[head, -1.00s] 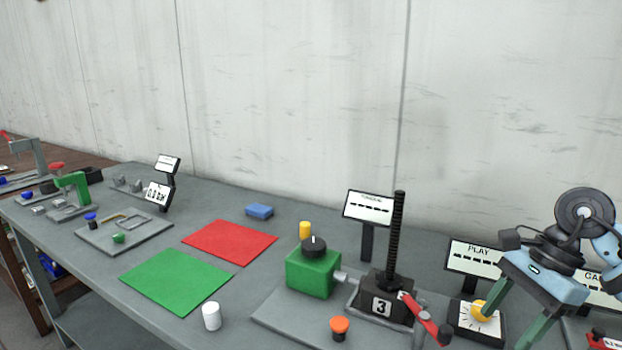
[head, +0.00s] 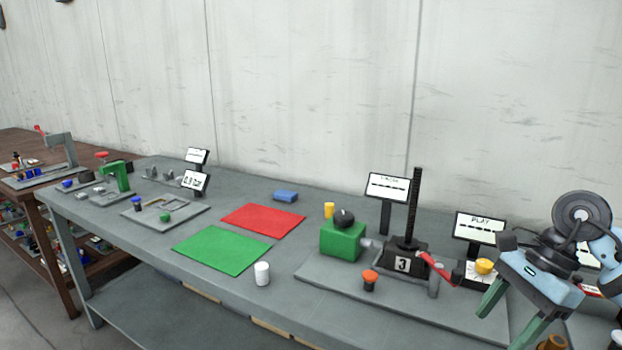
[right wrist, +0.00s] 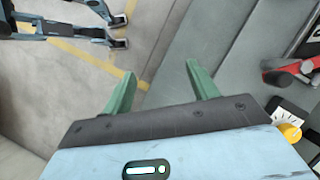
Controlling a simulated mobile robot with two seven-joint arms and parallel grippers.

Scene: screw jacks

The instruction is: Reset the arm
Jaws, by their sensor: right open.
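My right gripper (head: 508,318) is at the lower right in the head view, over the front right part of the grey table. In the right wrist view its two green fingers (right wrist: 160,85) are spread apart with nothing between them. Below them are the floor and the table's edge. The screw jack (head: 403,262), marked 3, stands left of my right gripper, with a tall black threaded rod and a red handle (head: 437,268). The red handle also shows in the right wrist view (right wrist: 290,72). My left gripper is not in the head view.
A green box with a black knob (head: 343,238) and an orange-topped button (head: 370,279) share the jack's plate. A yellow knob (head: 484,266) sits by the PLAY sign (head: 480,228). A white cylinder (head: 262,273), green mat (head: 220,250) and red mat (head: 262,220) lie left. A brown bench (head: 17,180) stands far left.

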